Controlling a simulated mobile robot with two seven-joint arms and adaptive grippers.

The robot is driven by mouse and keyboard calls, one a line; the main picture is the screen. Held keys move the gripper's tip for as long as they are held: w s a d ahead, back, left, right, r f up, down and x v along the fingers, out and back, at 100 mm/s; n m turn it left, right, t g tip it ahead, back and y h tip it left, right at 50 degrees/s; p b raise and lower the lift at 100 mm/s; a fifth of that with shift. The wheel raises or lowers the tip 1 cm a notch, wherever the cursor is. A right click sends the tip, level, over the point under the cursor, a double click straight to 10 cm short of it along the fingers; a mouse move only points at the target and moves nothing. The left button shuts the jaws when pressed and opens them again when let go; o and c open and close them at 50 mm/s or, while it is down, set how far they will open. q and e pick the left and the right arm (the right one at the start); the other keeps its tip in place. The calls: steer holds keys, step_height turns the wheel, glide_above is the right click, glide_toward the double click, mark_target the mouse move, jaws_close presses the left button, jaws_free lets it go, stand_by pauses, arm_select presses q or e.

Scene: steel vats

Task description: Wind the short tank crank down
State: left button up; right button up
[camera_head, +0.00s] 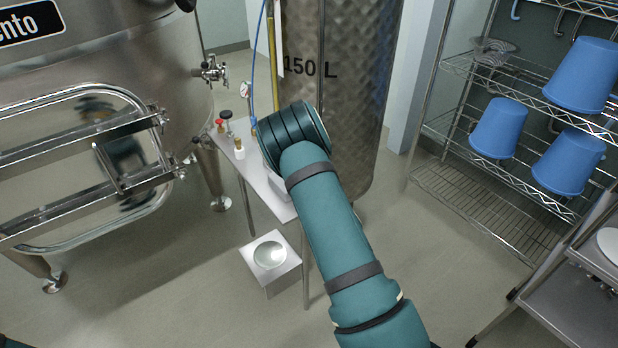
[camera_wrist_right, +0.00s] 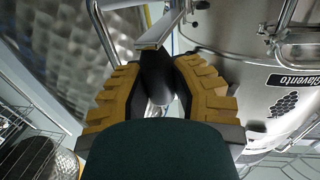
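In the right wrist view, a crank shows as a flat steel arm (camera_wrist_right: 163,24) with a dark rounded handle (camera_wrist_right: 157,76) at its end. My right gripper (camera_wrist_right: 158,90), with yellow ridged finger pads, has its fingers on both sides of this handle and appears shut on it. In the head view my teal right arm reaches up to the front of the steel tank marked 150 L (camera_head: 345,110); it hides the right gripper and the crank. Which tank the crank is fixed to cannot be told. My left gripper is in neither view.
A large steel vat (camera_head: 180,95) with a rectangular door stands at the left. A small table (camera_head: 263,187) with valves stands between the tanks. A low stand (camera_head: 270,258) is on the floor. A wire rack (camera_head: 455,190) with blue buckets (camera_head: 500,128) is at the right.

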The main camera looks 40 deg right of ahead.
steer(key=o, duration=0.5)
steer(key=shift+s+d, duration=0.2)
steer(key=shift+d, duration=0.05)
steer(key=shift+w+a, duration=0.1)
steer(key=s, duration=0.4)
steer(key=s+a, duration=0.1)
steer(key=s, duration=0.3)
steer(key=s+a, duration=0.1)
steer(key=s, duration=0.3)
